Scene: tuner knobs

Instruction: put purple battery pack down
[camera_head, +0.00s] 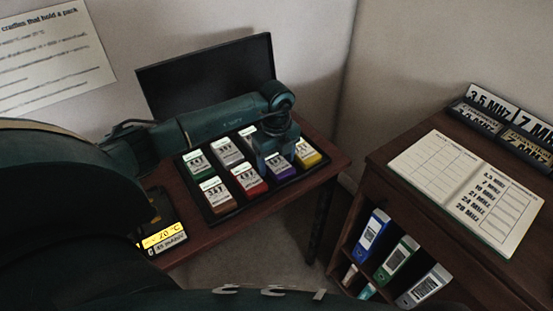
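The purple battery pack (285,174) is in the front row of the black tray (236,214) on the small wooden table, between the red pack (254,190) and the yellow pack (311,160). My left gripper (276,160) points down right over the purple pack and hides its upper part. Its fingers are around or just above the pack's top. I cannot tell whether they grip it, or whether the pack rests fully on the tray. My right gripper is not in view.
The tray also holds green (200,172), grey (227,152) and brown (217,205) packs, closely spaced. A dark raised panel (205,72) stands behind. A yellow-lit display (162,238) is at the left. A wooden desk with an open book (467,190) and binders (374,229) is at the right.

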